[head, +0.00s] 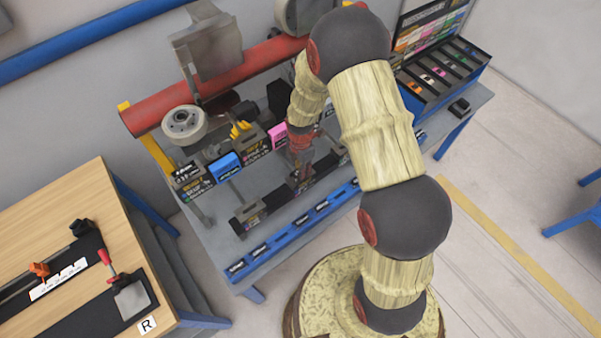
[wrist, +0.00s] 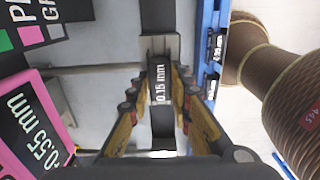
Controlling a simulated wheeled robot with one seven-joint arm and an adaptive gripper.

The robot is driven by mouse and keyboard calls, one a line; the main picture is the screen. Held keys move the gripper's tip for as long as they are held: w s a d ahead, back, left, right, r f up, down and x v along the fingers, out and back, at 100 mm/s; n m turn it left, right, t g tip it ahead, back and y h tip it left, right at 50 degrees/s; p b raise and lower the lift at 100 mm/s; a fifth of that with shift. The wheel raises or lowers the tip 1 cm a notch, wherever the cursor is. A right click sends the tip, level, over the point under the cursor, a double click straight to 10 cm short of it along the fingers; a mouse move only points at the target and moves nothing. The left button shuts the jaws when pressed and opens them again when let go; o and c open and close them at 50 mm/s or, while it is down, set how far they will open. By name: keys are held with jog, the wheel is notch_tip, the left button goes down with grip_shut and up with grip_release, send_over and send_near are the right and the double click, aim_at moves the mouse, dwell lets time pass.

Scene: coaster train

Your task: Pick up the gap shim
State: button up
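A grey and dark strip marked "0.15 mm" (wrist: 161,86) shows in the middle of the wrist view; it looks like a gap shim. My gripper (wrist: 162,78) points at it, with one finger on each side of the label. The fingertips sit very close to its edges, but whether they touch it cannot be told. In the head view my gripper (head: 300,162) is low over the grey table, among the labelled blocks; my arm hides part of this area.
A pink block marked "0.55 mm" (wrist: 38,125) stands left in the wrist view. A blue block (head: 226,166) stands left of my gripper on the table (head: 217,234). A blue rail (head: 290,233) runs along the table's front. A red tube (head: 245,75) lies behind.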

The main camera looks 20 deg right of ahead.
grip_shut()
jog(key=shift+r, duration=0.1)
jog(key=shift+r, duration=0.6)
jog(key=s+a+r+p, duration=0.4)
jog(key=s+r, duration=0.9)
jog(key=r, duration=0.3)
jog(key=shift+s, duration=0.2)
dwell(0.8)
